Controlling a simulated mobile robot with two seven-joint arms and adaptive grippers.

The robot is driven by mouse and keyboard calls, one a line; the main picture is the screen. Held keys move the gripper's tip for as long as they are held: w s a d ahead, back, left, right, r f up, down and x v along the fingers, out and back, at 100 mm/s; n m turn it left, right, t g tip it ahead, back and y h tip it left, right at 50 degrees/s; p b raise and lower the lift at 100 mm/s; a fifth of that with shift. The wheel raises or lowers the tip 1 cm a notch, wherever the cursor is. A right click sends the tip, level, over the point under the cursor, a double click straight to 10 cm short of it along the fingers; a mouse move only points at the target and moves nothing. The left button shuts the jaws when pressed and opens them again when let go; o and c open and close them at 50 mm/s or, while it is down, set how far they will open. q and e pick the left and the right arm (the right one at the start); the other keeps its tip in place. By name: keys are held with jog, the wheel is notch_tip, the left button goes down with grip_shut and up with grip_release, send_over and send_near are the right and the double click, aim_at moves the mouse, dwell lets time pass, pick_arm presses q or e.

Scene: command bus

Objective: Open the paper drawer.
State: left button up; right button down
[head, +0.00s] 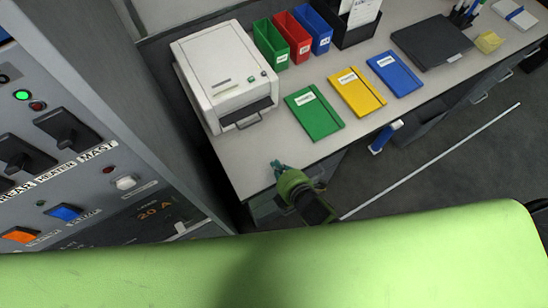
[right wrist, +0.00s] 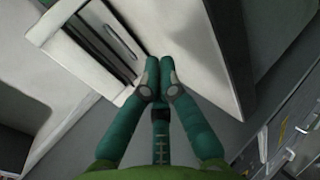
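A white printer (head: 222,75) stands on the light desk in the head view. A dark slot with a light bar handle (head: 248,121) runs along the bottom of its front; I take this as the paper drawer. In the right wrist view the handle (right wrist: 121,37) shows at the upper left, beyond the fingertips. My right gripper (head: 277,166) is at the desk's front edge, in front of the printer and apart from the handle. In the right wrist view its teal fingertips (right wrist: 160,67) are together with nothing seen between them. My left gripper is not in view.
Green (head: 315,112), yellow (head: 356,92) and blue (head: 394,74) folders lie right of the printer. Several coloured bins (head: 270,45) stand behind. A switch panel (head: 60,165) rises at the left. The desk between printer and front edge is bare.

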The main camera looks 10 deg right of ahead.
jog(key=shift+s+d+p, duration=0.1)
jog(key=shift+s+d, duration=0.2)
jog(key=shift+s, duration=0.4)
jog(key=shift+s+d+p, duration=0.15)
jog(key=shift+s+d, duration=0.1)
jog(key=shift+s, duration=0.45)
jog(key=shift+s+d+p, duration=0.1)
jog(key=shift+s+d, duration=0.2)
jog(key=shift+s, duration=0.4)
jog(key=s+d, duration=0.3)
jog(key=s, duration=0.6)
jog(key=shift+d, duration=0.35)
jog(key=c, duration=1.5)
grip_release()
jog(key=shift+r+p, duration=0.1)
jog(key=shift+p, duration=0.2)
